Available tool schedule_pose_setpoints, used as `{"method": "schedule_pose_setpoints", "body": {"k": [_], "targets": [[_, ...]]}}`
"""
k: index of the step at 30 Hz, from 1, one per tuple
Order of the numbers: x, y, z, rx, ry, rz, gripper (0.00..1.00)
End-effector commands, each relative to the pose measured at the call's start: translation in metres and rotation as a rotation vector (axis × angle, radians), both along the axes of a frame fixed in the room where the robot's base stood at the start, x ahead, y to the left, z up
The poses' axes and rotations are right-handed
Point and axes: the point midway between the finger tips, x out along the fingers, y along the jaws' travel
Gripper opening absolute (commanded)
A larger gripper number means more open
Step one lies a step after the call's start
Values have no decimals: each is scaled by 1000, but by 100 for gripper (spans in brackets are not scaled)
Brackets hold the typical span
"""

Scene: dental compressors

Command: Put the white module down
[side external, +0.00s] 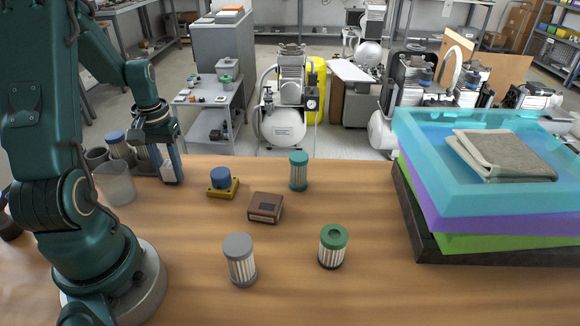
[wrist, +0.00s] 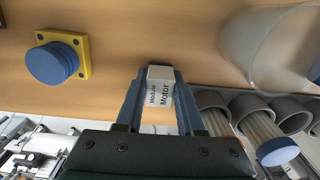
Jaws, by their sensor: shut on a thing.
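The white module (wrist: 160,92) is a small block with a label reading "Module Motor". My gripper (wrist: 158,84) is shut on it, with one blue-grey finger on each side. In the side external view the module (side external: 168,173) shows as a pale block at the tips of my gripper (side external: 174,168), which points down at the back left of the wooden table (side external: 330,290). The module is low, close to the tabletop. I cannot tell whether it touches the wood.
Left of the module stand a clear cup (side external: 115,184) and grey holders (side external: 97,157) with filters. A yellow-based blue knob (side external: 222,184), brown box (side external: 265,207) and several filters (side external: 240,259) stand rightward. Stacked coloured trays (side external: 430,185) fill the right.

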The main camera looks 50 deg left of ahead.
Motion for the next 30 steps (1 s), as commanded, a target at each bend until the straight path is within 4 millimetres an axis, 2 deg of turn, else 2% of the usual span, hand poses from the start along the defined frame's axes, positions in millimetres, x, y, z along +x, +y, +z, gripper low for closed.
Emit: {"method": "schedule_pose_setpoints", "body": {"k": [5, 6, 7, 8, 20, 23, 30], "targets": [[0, 0, -3, -1, 1, 0, 0], [0, 0, -3, -1, 1, 0, 48], [0, 0, -3, -1, 1, 0, 60], [0, 0, -3, -1, 1, 0, 67], [0, 1, 3, 3, -1, 0, 67], [1, 1, 15, 5, -4, 0, 67], [1, 1, 65, 8, -5, 0, 67]]}}
